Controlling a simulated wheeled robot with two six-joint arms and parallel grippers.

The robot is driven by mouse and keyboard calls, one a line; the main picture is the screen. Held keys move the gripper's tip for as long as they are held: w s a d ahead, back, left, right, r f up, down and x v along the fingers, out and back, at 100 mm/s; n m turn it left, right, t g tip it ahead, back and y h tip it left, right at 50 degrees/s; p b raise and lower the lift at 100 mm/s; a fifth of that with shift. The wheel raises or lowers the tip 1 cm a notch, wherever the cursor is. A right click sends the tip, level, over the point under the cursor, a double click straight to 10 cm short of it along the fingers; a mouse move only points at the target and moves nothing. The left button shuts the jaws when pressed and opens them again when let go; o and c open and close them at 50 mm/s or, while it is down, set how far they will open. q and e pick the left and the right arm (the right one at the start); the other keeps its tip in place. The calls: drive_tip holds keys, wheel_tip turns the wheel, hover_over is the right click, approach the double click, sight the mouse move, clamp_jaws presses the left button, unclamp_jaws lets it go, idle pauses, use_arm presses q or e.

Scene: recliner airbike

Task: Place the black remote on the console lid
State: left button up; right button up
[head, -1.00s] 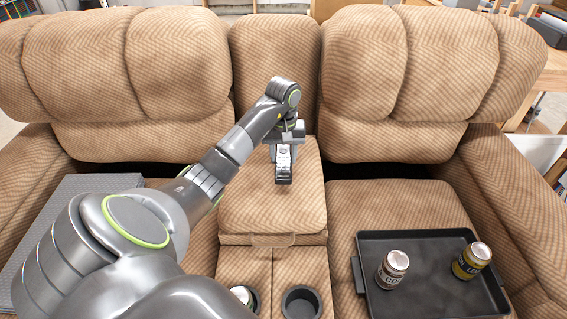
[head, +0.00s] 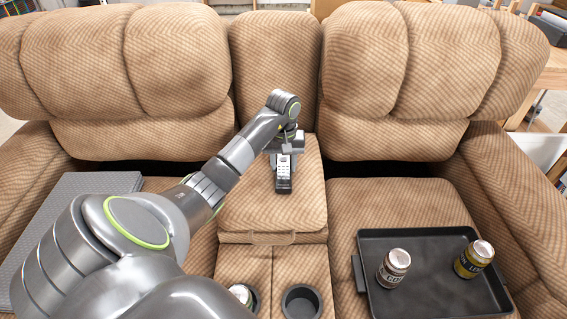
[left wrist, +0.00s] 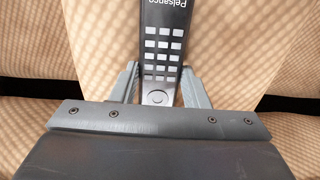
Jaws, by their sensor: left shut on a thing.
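The black remote (head: 283,174) is at my left gripper (head: 284,158), over the console lid (head: 250,208) in the middle of the couch. In the left wrist view the remote (left wrist: 162,50) lies between the two grey fingers of my left gripper (left wrist: 160,85), buttons facing the camera. The gripper is shut on it. I cannot tell whether the remote's underside touches the lid. The lid is tan fabric and otherwise bare. My right gripper is not in view.
A black tray (head: 430,297) with two cans, one silver (head: 394,268) and one yellow (head: 473,259), lies on the right seat. Two cup holders sit in front of the lid; the left one holds a can (head: 240,295). A grey flat item (head: 75,205) lies on the left seat.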

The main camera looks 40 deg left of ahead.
use_arm(q)
drive_tip(key=shift+f, duration=0.1)
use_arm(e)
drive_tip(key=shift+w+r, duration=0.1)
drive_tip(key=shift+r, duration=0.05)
use_arm(q)
drive_tip(key=o, duration=0.8)
drive_tip(key=shift+o, duration=1)
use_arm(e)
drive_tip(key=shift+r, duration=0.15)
